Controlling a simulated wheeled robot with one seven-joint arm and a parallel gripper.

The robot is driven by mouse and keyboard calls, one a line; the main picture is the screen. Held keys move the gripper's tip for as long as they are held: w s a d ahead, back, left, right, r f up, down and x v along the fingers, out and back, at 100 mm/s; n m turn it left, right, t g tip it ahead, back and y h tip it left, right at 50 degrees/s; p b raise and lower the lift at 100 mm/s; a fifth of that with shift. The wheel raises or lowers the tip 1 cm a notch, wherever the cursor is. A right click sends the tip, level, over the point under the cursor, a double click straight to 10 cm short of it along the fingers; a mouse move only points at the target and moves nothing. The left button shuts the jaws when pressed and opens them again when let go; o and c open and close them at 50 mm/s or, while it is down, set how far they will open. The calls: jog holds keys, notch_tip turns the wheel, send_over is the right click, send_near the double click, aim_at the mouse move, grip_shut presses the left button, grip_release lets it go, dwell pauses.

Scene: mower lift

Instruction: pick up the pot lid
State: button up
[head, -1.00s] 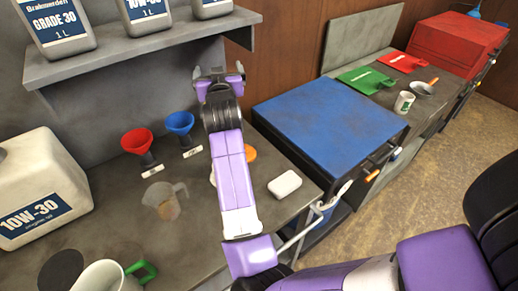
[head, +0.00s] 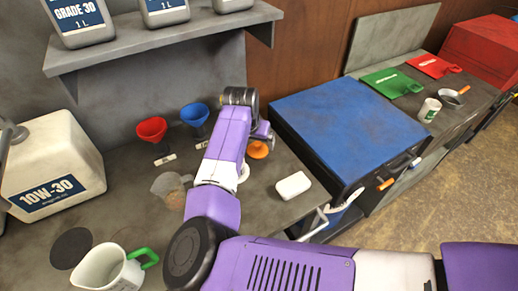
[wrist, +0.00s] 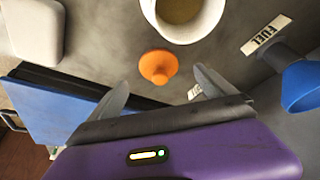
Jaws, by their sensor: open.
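The pot lid appears to be a small orange round piece with a raised knob; it lies on the grey bench in the head view (head: 258,149) and in the wrist view (wrist: 158,66). In the wrist view my gripper (wrist: 166,88) is open and empty, with the lid just beyond and between its two fingertips. In the head view my gripper (head: 263,131) is mostly hidden behind my forearm, just behind and above the lid. I see no contact between fingers and lid.
A white container with brownish contents (wrist: 182,18) stands beside the lid. A blue funnel (head: 194,115) and a red funnel (head: 152,130) stand left of my arm. A white block (head: 293,186) lies to the right, near a blue-topped cabinet (head: 345,125). A shelf (head: 165,38) hangs above.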

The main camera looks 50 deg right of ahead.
aim_at(257, 146)
jog(key=x, duration=0.2)
jog(key=p+x, duration=0.1)
jog(key=x, duration=0.2)
jog(key=shift+w+d+f, duration=0.1)
jog(key=shift+d+f, duration=0.15)
jog(key=shift+d, duration=0.15)
jog(key=shift+c, duration=0.2)
jog(key=c, duration=1.4)
